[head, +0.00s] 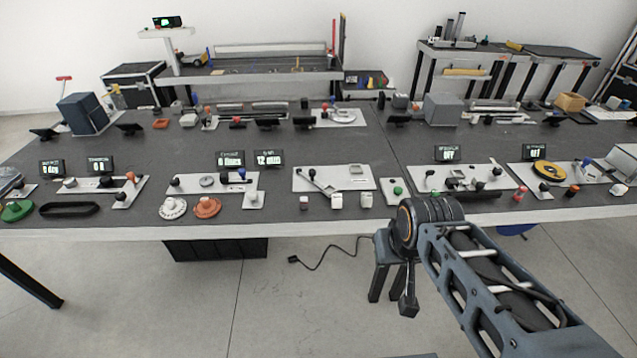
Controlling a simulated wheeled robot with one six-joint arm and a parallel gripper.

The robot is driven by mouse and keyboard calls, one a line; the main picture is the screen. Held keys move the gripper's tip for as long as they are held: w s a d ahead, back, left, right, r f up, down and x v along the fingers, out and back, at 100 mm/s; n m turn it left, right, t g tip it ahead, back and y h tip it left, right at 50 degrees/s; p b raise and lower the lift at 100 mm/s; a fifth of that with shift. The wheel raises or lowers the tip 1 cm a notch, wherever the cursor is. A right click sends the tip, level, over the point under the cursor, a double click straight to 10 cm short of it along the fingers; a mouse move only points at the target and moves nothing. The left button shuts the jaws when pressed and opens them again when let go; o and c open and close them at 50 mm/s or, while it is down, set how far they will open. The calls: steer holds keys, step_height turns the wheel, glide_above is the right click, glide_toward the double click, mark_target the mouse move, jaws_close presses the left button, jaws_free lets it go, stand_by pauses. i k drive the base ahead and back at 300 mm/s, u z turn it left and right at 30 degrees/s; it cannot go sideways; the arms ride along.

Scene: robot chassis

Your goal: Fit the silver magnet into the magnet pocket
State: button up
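I cannot pick out the silver magnet with certainty; several small pale blocks stand along the near table edge, among them a white block (337,200), another white block (366,200) and a greyish one with a reddish top (304,202). Behind them lies a light grey plate (310,184) with a slanted metal lever (318,182) and a small square frame (356,169). Whether that frame is the magnet pocket is too small to tell. My gripper (392,289) hangs in front of the table edge, right of these blocks, pointing down. Its fingers are apart, with nothing visible between them.
The long dark table (140,217) is crowded with plates, knobs and small displays. A green knob (398,190) stands close behind my gripper. A red disc (207,207) and a white dial (173,208) sit near the front edge at left. A black cable lies on the floor.

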mark_target(328, 190)
steer(key=k, duration=0.6)
steer(key=u, duration=0.75)
steer(key=i, duration=0.55)
steer(key=u, duration=0.7)
steer(key=i, duration=0.9)
steer(key=z, duration=0.7)
steer(key=i, duration=0.5)
steer(key=z, duration=0.5)
